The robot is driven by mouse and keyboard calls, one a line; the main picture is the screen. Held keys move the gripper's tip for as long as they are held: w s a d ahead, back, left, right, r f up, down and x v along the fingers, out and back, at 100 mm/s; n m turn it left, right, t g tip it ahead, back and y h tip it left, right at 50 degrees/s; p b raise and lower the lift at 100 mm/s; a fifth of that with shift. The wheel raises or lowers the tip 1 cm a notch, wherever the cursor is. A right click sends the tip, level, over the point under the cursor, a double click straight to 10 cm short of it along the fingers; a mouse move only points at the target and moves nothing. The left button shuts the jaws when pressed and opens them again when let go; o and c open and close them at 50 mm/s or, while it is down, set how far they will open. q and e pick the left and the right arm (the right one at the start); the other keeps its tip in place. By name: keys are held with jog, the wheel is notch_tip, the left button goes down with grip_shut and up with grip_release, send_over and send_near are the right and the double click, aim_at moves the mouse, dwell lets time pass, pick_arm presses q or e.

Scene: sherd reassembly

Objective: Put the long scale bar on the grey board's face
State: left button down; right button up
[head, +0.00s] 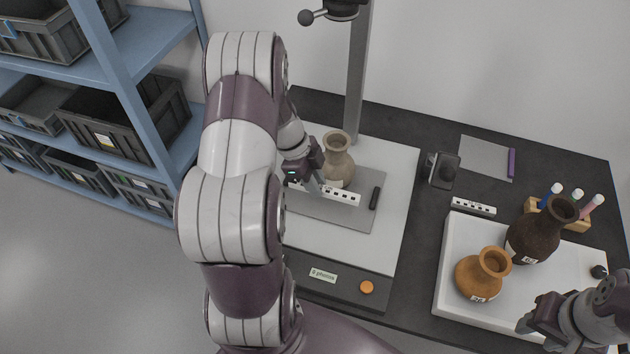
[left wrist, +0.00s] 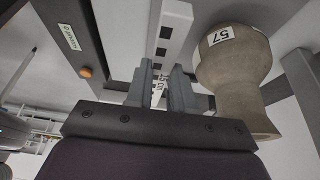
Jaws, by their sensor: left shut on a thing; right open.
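The long scale bar (head: 342,196) is white with black marks. It lies across the view of the grey board (head: 345,217), in front of a pale vase (head: 339,162); I cannot tell whether it touches the board. My left gripper (head: 311,183) is shut on the bar's left part. In the left wrist view the bar (left wrist: 172,28) runs out from between the fingers (left wrist: 163,92), with the vase (left wrist: 235,65), labelled 57, close beside. My right gripper (head: 532,322) is open and empty near the white tray's front right corner.
A black bar (head: 375,198) lies on the board's right side. A shorter scale bar (head: 473,207) lies behind the white tray (head: 455,285), which holds an orange vase (head: 478,277) and a dark vase (head: 540,235). An orange button (head: 366,287) is at the front.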

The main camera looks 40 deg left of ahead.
aim_at(319, 213)
pick_arm(q)
jog(key=shift+s+f+b, duration=0.3)
jog(key=shift+s+f, duration=0.2)
notch_tip(319, 213, down, 7)
jog(key=b, duration=0.4)
jog(key=shift+r, duration=0.15)
jog(key=shift+f+b, duration=0.2)
jog(key=shift+b, duration=0.25)
jog(key=shift+w, duration=0.15)
pick_arm(e)
jog(key=f, duration=0.5)
jog(key=shift+s+f, duration=0.25)
jog(key=shift+s, duration=0.15)
jog(key=shift+r, duration=0.1)
pick_arm(q)
jog(key=shift+f+b, duration=0.1)
jog(key=shift+b, duration=0.3)
pick_arm(e)
jog(key=shift+f, duration=0.45)
